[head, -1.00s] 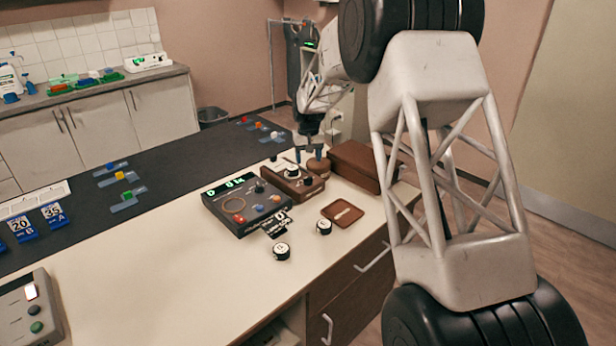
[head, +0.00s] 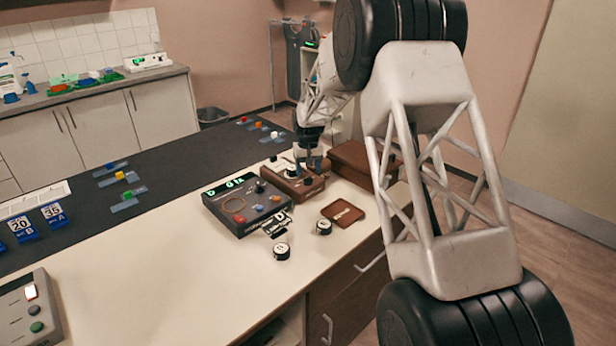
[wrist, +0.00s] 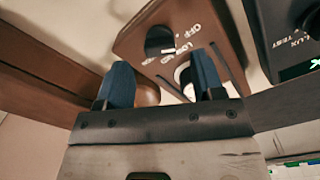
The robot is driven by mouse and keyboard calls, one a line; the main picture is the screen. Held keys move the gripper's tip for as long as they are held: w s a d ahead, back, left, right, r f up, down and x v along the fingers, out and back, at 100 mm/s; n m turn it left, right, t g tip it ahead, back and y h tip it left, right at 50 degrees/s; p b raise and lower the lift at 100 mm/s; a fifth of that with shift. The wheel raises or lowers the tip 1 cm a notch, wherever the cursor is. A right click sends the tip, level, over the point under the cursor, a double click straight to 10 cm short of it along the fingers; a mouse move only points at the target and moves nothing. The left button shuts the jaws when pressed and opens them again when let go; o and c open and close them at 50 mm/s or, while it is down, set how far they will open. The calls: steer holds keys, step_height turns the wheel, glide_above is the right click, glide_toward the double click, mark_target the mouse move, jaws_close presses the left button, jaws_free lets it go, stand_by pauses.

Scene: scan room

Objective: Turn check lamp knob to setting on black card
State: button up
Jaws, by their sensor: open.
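A brown box (head: 297,186) stands on the bench beside the dark console. In the wrist view its brown panel (wrist: 140,42) carries a black knob (wrist: 158,40) with white lettering, including OFF and LOW. I cannot tell for sure that this is the check lamp knob. My gripper (head: 307,168) is just above the box. In the wrist view its two blue fingers (wrist: 162,72) are apart with nothing held. A white round part (wrist: 183,77) shows partly behind the right finger. A black card (head: 276,224) with white marks lies in front of the console; its text is too small to read.
The dark console (head: 243,205) has a green display and coloured buttons. Two white-topped round pieces (head: 282,251) (head: 323,228) and a brown tray (head: 343,213) lie in front. A larger brown box (head: 352,160) stands close behind my gripper.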

mark_target(308, 181)
steer(key=shift+f, duration=1.6)
steer(key=c, duration=0.9)
